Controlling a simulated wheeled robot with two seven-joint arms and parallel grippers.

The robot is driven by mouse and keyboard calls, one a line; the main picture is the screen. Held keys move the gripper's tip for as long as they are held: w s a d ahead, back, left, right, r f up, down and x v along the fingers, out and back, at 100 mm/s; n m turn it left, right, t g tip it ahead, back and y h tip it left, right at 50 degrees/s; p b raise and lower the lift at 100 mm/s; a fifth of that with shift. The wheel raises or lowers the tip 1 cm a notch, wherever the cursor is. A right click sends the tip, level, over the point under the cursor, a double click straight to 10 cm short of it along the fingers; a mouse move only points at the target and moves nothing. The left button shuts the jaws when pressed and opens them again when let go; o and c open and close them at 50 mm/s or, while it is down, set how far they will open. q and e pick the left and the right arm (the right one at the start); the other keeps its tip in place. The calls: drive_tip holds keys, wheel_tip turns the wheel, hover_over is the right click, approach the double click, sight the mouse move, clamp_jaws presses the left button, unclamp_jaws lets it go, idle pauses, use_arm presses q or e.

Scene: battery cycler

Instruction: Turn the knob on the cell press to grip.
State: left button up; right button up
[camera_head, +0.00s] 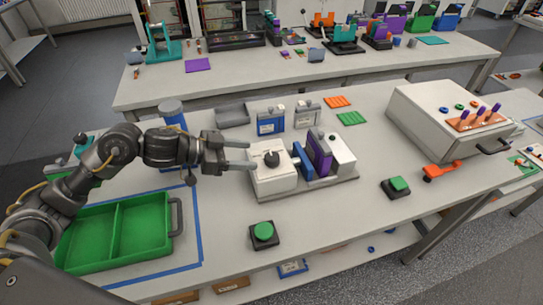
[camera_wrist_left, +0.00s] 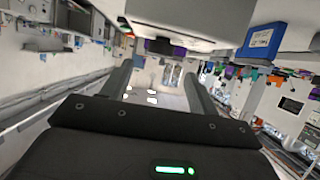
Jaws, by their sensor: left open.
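The cell press (camera_head: 274,180) is a white block with a black knob (camera_head: 271,158) on top, near the middle of the table. Beside the knob block, on the same grey base, stand a blue plate (camera_head: 303,160) and a purple cell (camera_head: 319,152). My left gripper (camera_head: 243,154) is open and empty, lying sideways just left of the knob, its fingertips near the block's upper left edge. Contact with the knob cannot be made out. In the left wrist view, the two fingers (camera_wrist_left: 157,85) are spread apart. My right gripper is out of view.
A green tray (camera_head: 182,235) lies at the front left. Green buttons (camera_head: 263,232) (camera_head: 397,184) sit in front and to the right. Blue and grey cells (camera_head: 270,121) (camera_head: 307,115) stand behind the press. A white cabinet (camera_head: 430,120) stands at the right.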

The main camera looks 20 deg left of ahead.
sight(270, 157)
use_arm(q)
drive_tip(key=p+x, duration=0.1)
drive_tip(key=x, duration=0.7)
drive_tip(key=shift+w+d+f, duration=0.1)
drive_tip(key=shift+w, duration=0.05)
